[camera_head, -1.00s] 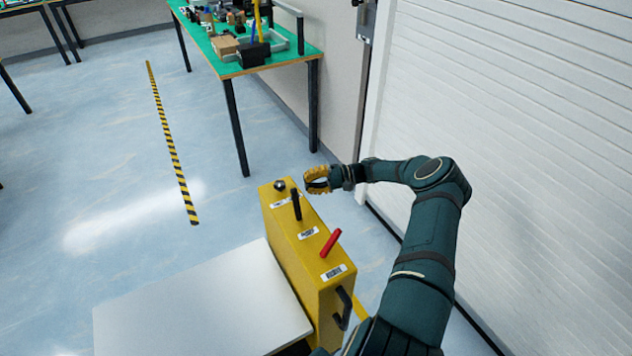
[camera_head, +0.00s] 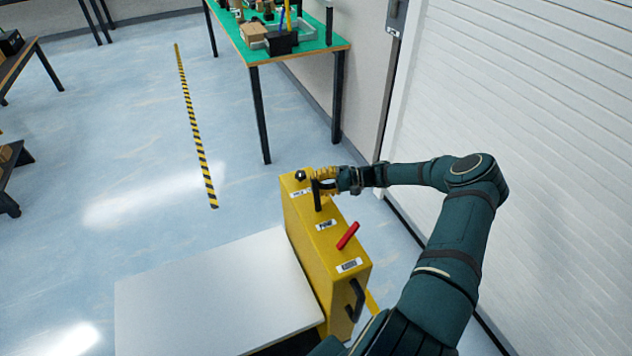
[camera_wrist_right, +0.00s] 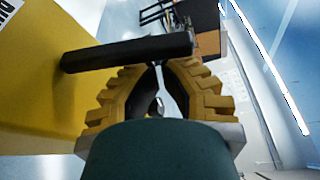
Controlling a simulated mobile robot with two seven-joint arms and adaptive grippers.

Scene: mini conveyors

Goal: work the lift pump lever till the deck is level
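The yellow lift pump housing (camera_head: 328,262) stands upright beside the pale grey deck (camera_head: 215,300). The black lever (camera_head: 317,196) rises from the top of the housing, near its far end. My right gripper (camera_head: 318,180) is at the lever's upper part, with its yellow fingers apart. In the right wrist view the black lever (camera_wrist_right: 125,52) lies across the tips of the yellow fingers (camera_wrist_right: 160,85), and a gap shows between them. Whether they touch the lever I cannot tell. My left gripper is not in view.
A red lever (camera_head: 348,235), a dark round knob (camera_head: 301,175) and labels are on the housing top; a black handle (camera_head: 355,300) is on its near end. A green table (camera_head: 325,42) stands behind. A white shutter (camera_head: 540,150) is close on the right. Floor at left is open.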

